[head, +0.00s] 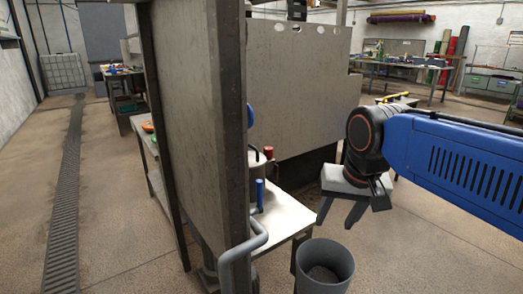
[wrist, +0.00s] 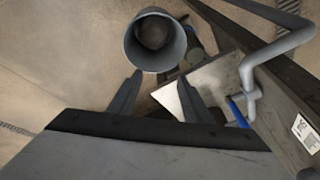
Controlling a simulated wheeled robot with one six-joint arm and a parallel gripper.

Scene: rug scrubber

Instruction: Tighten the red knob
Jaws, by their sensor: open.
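The red knob (head: 268,152) is small in the head view, near the middle, just right of the tall metal panel. It sits beside a pale cylindrical part (head: 262,178) above the white table. What it is mounted on is partly hidden. My gripper (head: 337,224) hangs to the right of the knob and lower in the picture, clearly apart from it, fingers pointing down. In the wrist view my gripper (wrist: 160,78) shows its two fingers spread with nothing between them. The red knob does not show in the wrist view.
A grey bucket (head: 325,268) stands below my gripper; the wrist view shows it too (wrist: 155,42). A bent grey pipe (head: 243,246), a blue handle (head: 260,194) and the white table (head: 290,215) lie left of my gripper. The tall metal panel (head: 195,110) blocks the left side. Floor is open at right.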

